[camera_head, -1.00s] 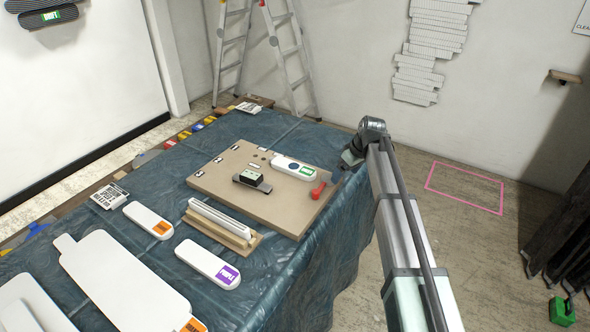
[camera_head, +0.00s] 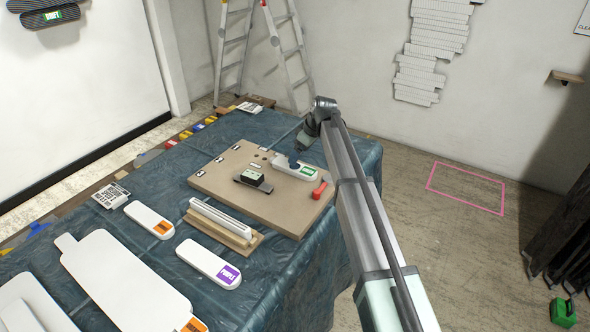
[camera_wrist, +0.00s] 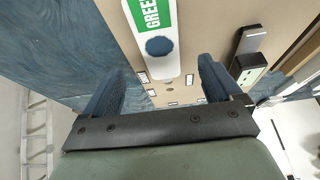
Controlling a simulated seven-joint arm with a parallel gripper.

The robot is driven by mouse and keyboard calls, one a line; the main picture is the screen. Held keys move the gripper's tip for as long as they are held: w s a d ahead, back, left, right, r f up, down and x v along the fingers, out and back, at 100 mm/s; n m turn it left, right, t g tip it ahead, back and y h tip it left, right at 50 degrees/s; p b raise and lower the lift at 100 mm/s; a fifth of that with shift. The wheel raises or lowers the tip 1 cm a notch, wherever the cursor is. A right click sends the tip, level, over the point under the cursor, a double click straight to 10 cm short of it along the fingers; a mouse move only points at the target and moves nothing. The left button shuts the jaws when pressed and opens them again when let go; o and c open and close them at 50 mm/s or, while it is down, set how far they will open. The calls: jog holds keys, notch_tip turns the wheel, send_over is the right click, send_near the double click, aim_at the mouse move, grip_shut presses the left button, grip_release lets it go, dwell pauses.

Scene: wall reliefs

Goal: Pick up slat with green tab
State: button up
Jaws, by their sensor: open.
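White slats with orange (camera_head: 149,219) and purple (camera_head: 208,263) tabs lie on the blue-covered table (camera_head: 290,285). A white bar (camera_head: 221,218) sits on a wooden holder.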

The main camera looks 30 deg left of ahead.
aim_at(296, 167)
jog(key=shift+d+x, duration=0.15)
jog(key=shift+x, duration=1.5)
jog(key=shift+d+x, duration=0.2)
jog(key=shift+x, duration=1.45)
jog(key=shift+f, duration=0.1)
jog(key=c, duration=1.2)
